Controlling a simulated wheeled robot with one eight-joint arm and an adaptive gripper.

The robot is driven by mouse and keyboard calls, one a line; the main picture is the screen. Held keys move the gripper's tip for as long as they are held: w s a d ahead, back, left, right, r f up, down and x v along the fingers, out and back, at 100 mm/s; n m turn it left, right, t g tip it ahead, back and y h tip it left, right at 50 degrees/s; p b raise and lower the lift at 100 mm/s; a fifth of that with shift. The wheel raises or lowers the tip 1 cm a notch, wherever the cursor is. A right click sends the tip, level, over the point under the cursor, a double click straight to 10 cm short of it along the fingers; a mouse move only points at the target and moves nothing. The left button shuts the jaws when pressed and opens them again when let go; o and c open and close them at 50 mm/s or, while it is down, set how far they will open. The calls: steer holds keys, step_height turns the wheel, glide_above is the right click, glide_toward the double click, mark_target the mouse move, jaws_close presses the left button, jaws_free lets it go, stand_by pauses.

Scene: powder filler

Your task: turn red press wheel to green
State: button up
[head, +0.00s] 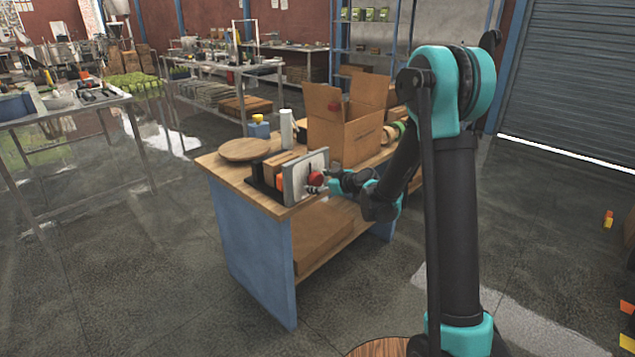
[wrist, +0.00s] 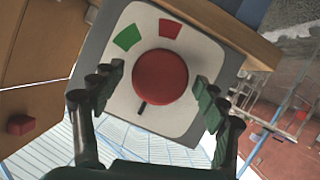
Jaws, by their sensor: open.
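The red press wheel (head: 316,179) is a round knob on the front of an upright grey panel (head: 291,185) on the workbench. In the wrist view the wheel (wrist: 160,77) sits on the panel's white face (wrist: 118,97). A green patch (wrist: 127,37) and a red patch (wrist: 169,29) lie above it, and a short black bar (wrist: 142,108) shows just below its rim. My gripper (head: 326,181) is in front of the panel. In the wrist view my gripper (wrist: 157,82) is open, with one finger on each side of the wheel and visible gaps between.
On the workbench (head: 232,171), an open cardboard box (head: 345,135) stands behind the panel, close to my arm. A round wooden board (head: 244,150) and a white cylinder (head: 286,127) are to the left. The floor left of the bench is clear.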

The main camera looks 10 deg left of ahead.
steer(key=shift+w+a+f, duration=0.15)
steer(key=shift+w+a, duration=0.15)
steer(key=c, duration=1.2)
steer(key=shift+o, duration=0.2)
